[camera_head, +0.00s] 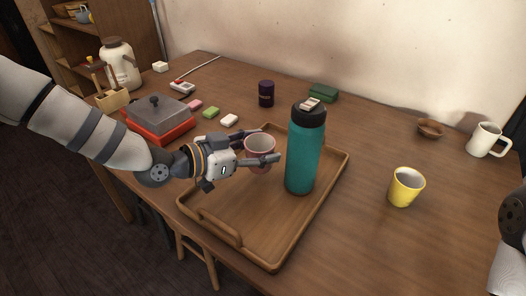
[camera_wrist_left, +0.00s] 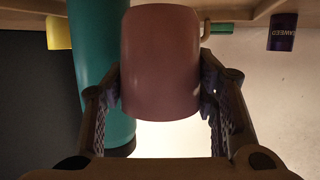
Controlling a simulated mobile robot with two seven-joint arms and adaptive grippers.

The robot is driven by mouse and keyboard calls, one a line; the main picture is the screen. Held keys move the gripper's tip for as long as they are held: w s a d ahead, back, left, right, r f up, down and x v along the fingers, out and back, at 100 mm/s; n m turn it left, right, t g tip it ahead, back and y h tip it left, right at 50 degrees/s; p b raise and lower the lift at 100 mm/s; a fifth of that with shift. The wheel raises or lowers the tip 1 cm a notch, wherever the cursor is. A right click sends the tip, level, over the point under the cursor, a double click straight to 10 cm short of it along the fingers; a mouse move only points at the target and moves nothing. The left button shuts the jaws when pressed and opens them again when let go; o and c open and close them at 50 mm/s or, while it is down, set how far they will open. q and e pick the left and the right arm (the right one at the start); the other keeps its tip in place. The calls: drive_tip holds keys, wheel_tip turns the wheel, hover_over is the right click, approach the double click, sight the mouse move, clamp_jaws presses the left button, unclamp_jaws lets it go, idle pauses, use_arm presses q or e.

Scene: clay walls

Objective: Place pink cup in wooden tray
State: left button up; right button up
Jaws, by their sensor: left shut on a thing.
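The pink cup (camera_head: 259,153) is upright between the fingers of my left gripper (camera_head: 262,147), over the far left part of the wooden tray (camera_head: 225,229). In the left wrist view the pink cup (camera_wrist_left: 160,62) fills the middle, with a finger pressed on each side. My left gripper (camera_wrist_left: 160,100) is shut on it. The cup's base is hidden in the head view, so I cannot tell whether it touches the tray. A teal bottle (camera_head: 302,155) with a black lid stands in the tray, just right of the cup. My right gripper is out of view.
A yellow cup (camera_head: 405,188) stands right of the tray. A white mug (camera_head: 487,140) and small brown bowl (camera_head: 431,128) are at the far right. The tray's front is clear.

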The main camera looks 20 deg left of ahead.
use_arm(q)
drive_tip(key=f, duration=0.3)
drive_tip(key=f+b, duration=0.1)
drive_tip(key=shift+w+a+f, duration=0.15)
drive_tip(key=shift+w+a, duration=0.1)
drive_tip(key=shift+w, duration=0.05)
drive_tip(key=shift+w+d+f, duration=0.1)
drive_tip(key=shift+f, duration=0.2)
drive_tip(key=shift+c, duration=0.6)
drive_tip(key=shift+s+d+r, duration=0.2)
drive_tip(key=shift+s+r, duration=0.1)
drive_tip(key=shift+r, duration=0.3)
drive_tip(key=shift+c, duration=0.6)
drive_tip(key=shift+w+a+f, duration=0.15)
drive_tip(key=shift+f, duration=0.15)
drive_tip(key=o, duration=1.5)
drive_tip(key=shift+r, duration=0.1)
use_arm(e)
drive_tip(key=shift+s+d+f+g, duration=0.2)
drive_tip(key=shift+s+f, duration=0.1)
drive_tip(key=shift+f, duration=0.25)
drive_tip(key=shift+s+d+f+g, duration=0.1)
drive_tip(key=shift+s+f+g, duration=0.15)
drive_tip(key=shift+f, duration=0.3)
